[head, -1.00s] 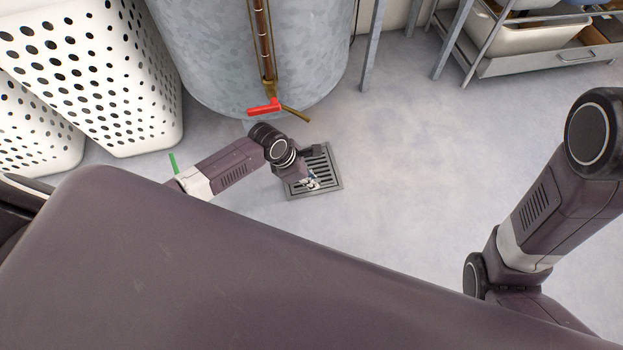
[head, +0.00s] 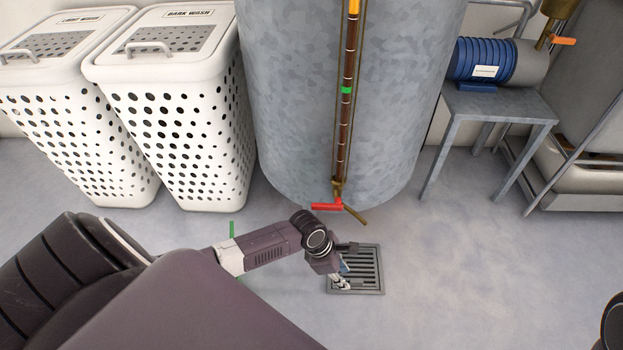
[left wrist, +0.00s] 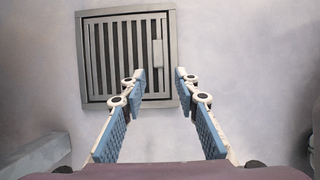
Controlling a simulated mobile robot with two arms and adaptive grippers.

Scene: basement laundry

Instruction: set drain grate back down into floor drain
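The drain grate (head: 367,272) is a dark grey slotted square on the floor in front of the tank. In the left wrist view, the grate (left wrist: 118,55) lies within the square rim of the floor drain (left wrist: 172,40), with a small lighter block at its right side. I cannot tell if it sits fully flush. My left gripper (head: 345,278) is over the left part of the drain in the head view. In the left wrist view my left gripper (left wrist: 160,77) is open, its blue-padded fingers apart with nothing between them. My right gripper is out of view.
A galvanized tank (head: 350,110) with a red-handled valve (head: 328,206) stands just behind the drain. Two white perforated hampers (head: 185,120) stand at the left. A metal stand (head: 500,103) bears a blue motor (head: 484,62) at the right. The floor right of the drain is clear.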

